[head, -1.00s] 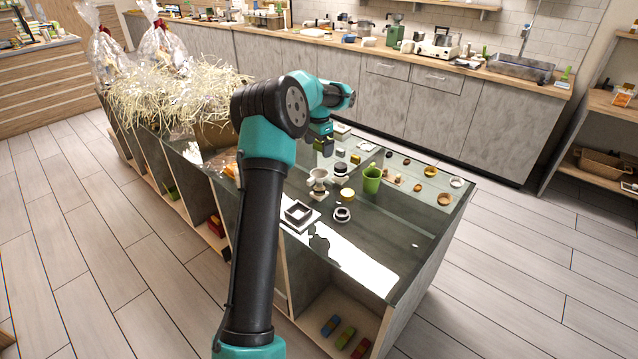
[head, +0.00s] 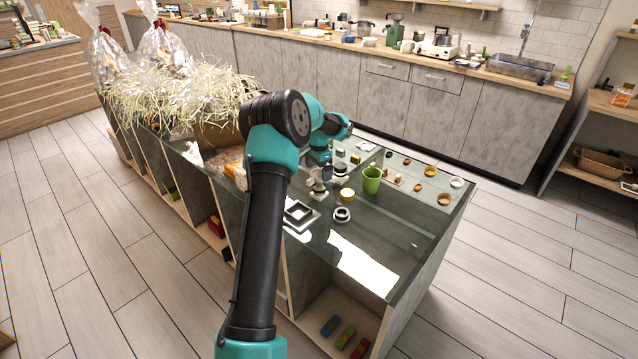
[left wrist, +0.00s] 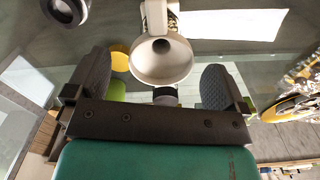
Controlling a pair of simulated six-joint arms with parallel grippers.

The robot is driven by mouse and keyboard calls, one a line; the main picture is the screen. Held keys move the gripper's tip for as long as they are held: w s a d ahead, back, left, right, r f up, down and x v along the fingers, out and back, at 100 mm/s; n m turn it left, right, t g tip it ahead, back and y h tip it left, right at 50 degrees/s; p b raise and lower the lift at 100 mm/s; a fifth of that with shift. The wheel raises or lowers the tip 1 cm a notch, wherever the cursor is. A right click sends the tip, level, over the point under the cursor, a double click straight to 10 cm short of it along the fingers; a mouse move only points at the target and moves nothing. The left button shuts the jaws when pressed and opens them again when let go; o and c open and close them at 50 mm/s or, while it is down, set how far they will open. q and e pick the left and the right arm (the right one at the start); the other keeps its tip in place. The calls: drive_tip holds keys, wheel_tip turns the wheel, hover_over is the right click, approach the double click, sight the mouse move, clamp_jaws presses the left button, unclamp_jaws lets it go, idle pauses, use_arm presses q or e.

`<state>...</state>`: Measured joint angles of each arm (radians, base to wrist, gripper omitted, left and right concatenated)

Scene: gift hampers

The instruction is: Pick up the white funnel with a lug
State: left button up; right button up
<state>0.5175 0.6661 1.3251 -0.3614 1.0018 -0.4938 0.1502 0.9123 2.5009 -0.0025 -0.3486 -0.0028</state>
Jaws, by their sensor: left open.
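My left gripper (left wrist: 155,88) is open there, one dark finger on each side of the funnel, with gaps between; nothing is gripped. I cannot clearly make out the lug. My right gripper is not in view.
A straw-filled basket (head: 185,95) is at the left. The counter's right front is clear.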

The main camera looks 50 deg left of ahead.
sight(318, 173)
use_arm(q)
drive_tip(key=shift+a+f, duration=0.1)
drive_tip(key=shift+f, duration=2.5)
drive_tip(key=shift+c, duration=0.2)
drive_tip(key=c, duration=1)
drive_tip(key=shift+r, duration=0.1)
drive_tip(key=shift+r, duration=1.25)
drive_tip(key=shift+s+d+r, duration=0.3)
drive_tip(key=shift+r, duration=0.2)
drive_tip(key=s+d, duration=0.3)
drive_tip(key=s+d+r, duration=0.1)
drive_tip(key=s+d, duration=0.2)
drive_tip(key=d, duration=0.1)
drive_tip(key=s+d, duration=0.4)
drive_tip(key=shift+d+r, duration=0.2)
drive_tip(key=shift+d, duration=0.05)
